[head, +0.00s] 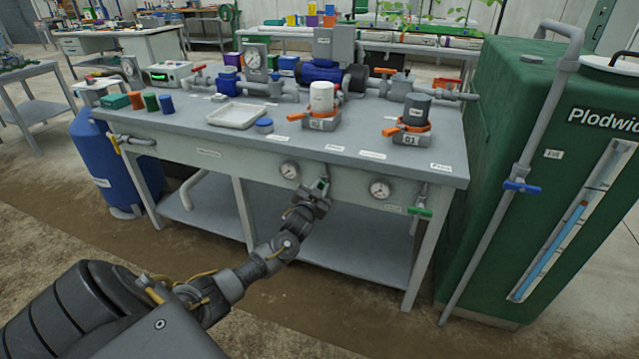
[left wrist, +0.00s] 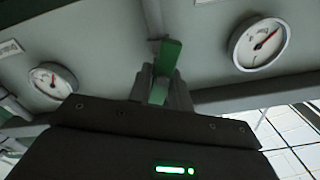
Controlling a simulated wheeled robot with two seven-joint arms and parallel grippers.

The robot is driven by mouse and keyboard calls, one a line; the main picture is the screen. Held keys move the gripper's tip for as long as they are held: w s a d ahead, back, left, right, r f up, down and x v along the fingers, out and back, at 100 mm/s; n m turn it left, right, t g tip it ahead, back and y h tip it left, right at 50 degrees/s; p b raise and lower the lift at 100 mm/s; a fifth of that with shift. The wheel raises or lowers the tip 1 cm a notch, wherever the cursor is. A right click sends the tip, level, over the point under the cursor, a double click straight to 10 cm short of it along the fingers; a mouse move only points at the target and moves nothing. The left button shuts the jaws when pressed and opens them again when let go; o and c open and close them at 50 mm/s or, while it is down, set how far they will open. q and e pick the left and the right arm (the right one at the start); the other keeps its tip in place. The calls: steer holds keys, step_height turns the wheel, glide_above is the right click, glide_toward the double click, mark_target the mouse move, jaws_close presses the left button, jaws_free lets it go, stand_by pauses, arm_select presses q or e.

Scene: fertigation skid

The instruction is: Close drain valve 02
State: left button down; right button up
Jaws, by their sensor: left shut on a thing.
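My left gripper (head: 320,188) is at the front face of the grey bench, between two round gauges. In the left wrist view its fingers (left wrist: 162,92) are shut on a green valve handle (left wrist: 168,56), with a grey pipe (left wrist: 153,18) beyond it. In the head view my gripper mostly hides this handle and its valve. No readable label ties it to number 02. Another green-handled valve (head: 420,212) hangs under the bench front, right of the right gauge. My right gripper is not in view.
The left gauge (head: 289,170) and right gauge (head: 380,188) flank my gripper closely. The bench (head: 215,150) carries pumps, orange-handled valves and a white tray (head: 236,116). A green tank (head: 500,120) stands right, a blue tank (head: 95,165) left. Floor before the bench is clear.

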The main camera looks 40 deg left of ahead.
arm_select(q)
steer(key=m+p, duration=0.1)
steer(key=m, duration=0.1)
steer(key=m+p, duration=0.1)
steer(key=m, duration=0.2)
steer(key=m+p, duration=0.2)
steer(key=m, duration=0.1)
steer(key=shift+w+d+f, duration=0.1)
steer(key=shift+d+f, duration=0.15)
steer(key=shift+d, duration=0.1)
steer(key=m, duration=0.2)
steer(key=m+p, duration=0.1)
steer(key=shift+f+m, duration=0.2)
steer(key=shift+m, duration=0.2)
steer(key=shift+f+m, duration=0.1)
steer(key=shift+m, duration=0.7)
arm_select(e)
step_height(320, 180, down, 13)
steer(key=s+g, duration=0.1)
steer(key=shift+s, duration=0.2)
arm_select(q)
steer(key=c, duration=1.4)
jaws_free()
steer(key=shift+o, duration=0.2)
